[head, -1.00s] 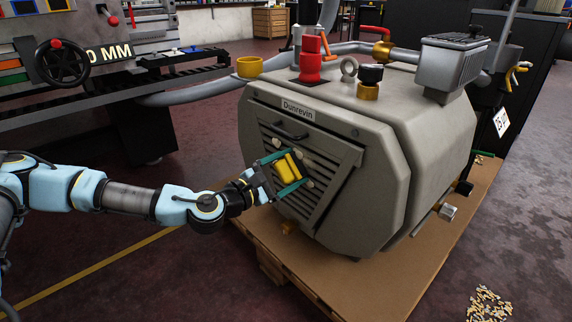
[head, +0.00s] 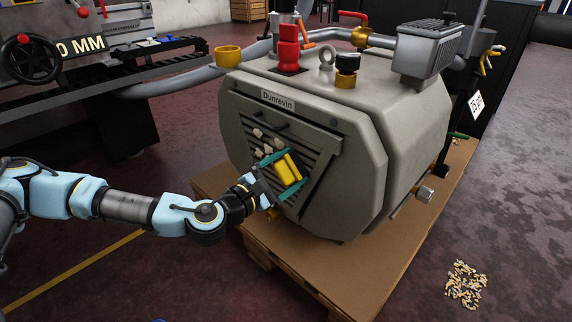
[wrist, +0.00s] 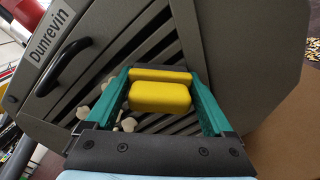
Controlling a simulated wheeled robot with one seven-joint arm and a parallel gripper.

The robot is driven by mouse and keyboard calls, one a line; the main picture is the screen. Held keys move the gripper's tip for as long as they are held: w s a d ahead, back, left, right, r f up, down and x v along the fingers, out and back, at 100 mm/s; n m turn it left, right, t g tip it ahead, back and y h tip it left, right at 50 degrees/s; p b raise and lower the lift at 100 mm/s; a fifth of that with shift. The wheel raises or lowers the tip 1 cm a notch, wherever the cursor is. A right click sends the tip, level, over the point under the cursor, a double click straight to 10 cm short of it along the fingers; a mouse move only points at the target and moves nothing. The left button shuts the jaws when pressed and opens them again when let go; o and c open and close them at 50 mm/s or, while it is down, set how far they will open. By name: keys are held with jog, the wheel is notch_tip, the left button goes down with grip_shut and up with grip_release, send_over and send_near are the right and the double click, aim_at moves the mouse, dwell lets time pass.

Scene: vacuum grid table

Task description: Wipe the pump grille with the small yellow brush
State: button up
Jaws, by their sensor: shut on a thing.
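The small yellow brush (head: 287,170) is held between the green fingers of my gripper (head: 284,171), in front of the pump grille. The brush (wrist: 160,93) also shows in the wrist view between both fingers of my gripper (wrist: 165,90). The slatted dark grille (head: 313,176) is on the sloping front of the grey pump marked "Dunrevin" (head: 345,190). Several pale chips (head: 264,141) lie on the grille, up and to the left of the brush. I cannot tell whether the brush touches the slats; its underside is hidden.
The pump stands on a pallet with a brown top (head: 375,262). A dark handle (wrist: 64,68) sticks out near the grille's top. A pile of small pale bits (head: 465,284) lies on the floor at right. A lathe-like machine (head: 80,85) stands at left.

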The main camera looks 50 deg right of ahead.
jog(key=shift+d+r+p, duration=0.15)
jog(key=shift+r+p, duration=0.45)
jog(key=shift+r, duration=0.25)
jog(key=shift+w+f+b, duration=0.15)
jog(key=shift+w+b, duration=0.25)
jog(key=shift+w, duration=0.85)
jog(key=shift+w+d+b, duration=0.15)
jog(key=shift+w+b, duration=0.15)
jog(key=shift+w, duration=0.85)
jog(key=shift+w+d+b, duration=0.1)
jog(key=shift+w+b, duration=0.2)
jog(key=shift+w, duration=0.8)
jog(key=shift+w+b, duration=1.25)
jog(key=shift+w, duration=2.1)
jog(key=b, duration=0.3)
send_near(261, 137)
jog(key=shift+d, duration=0.3)
